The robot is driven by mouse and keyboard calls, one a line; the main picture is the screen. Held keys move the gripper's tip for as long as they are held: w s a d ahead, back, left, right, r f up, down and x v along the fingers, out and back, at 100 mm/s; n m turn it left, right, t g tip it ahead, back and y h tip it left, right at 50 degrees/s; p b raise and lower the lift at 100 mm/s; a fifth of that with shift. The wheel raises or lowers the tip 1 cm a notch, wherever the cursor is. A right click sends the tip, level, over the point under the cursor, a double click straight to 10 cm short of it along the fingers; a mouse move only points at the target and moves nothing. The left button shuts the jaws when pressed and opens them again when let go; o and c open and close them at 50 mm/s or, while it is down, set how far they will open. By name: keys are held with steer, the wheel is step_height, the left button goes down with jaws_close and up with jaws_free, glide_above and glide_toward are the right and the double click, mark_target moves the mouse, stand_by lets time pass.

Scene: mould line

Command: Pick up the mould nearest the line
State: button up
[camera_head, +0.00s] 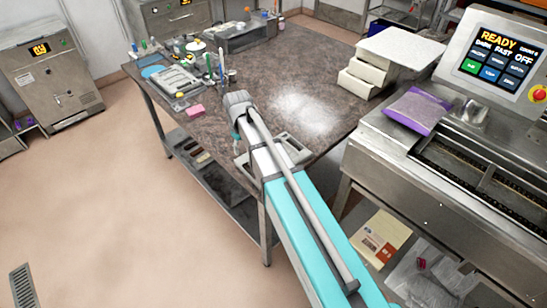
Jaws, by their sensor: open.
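A grey mould (294,149) lies flat on the dark marbled table (270,65), close to the steel machine line (395,150). My arm crosses in front of it and hides part of it. My gripper (237,146) shows only as a small part below the arm's far end, over the table's near edge and left of the mould. It is open, and I see nothing held in it. Its fingertips are too small to make out clearly. Another grey tray-like piece (176,81) lies at the table's left end, among tools.
White stacked drawers (368,75) stand at the table's right. A purple bag (417,110) lies on the machine beside its READY screen (494,57). A pink block (194,111) and several bottles crowd the table's left. White powder (306,113) covers its middle.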

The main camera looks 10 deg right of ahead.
steer(key=shift+f, duration=0.15)
steer(key=b, duration=0.9)
glide_above(246, 172)
step_height(246, 172, down, 8)
steer(key=shift+f, duration=0.15)
steer(key=shift+f, duration=0.15)
stand_by(0.4)
steer(key=shift+d+f+b, duration=0.15)
steer(key=shift+f+b, duration=2.3)
steer(key=shift+f, duration=0.05)
jaws_close()
